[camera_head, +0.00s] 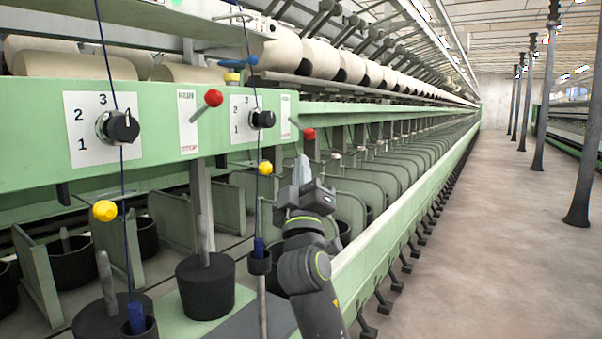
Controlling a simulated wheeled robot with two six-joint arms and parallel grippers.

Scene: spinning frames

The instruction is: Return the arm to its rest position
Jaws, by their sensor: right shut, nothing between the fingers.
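My right arm rises from the bottom edge, right of the picture's middle, in front of the green spinning frame (160,90). My right gripper (302,168) points upward at its end, below the red-knobbed lever (309,134) on the right. Its fingers look closed together, with nothing seen between them. My left gripper is not in view.
Two dials, the left dial (118,127) and the right dial (262,119), sit on the green panel. Another yellow ball (104,210) hangs at left. Black pots (205,288) stand below. A green rail (400,220) runs back on the right; the floor (500,240) beyond is clear up to dark columns (580,170).

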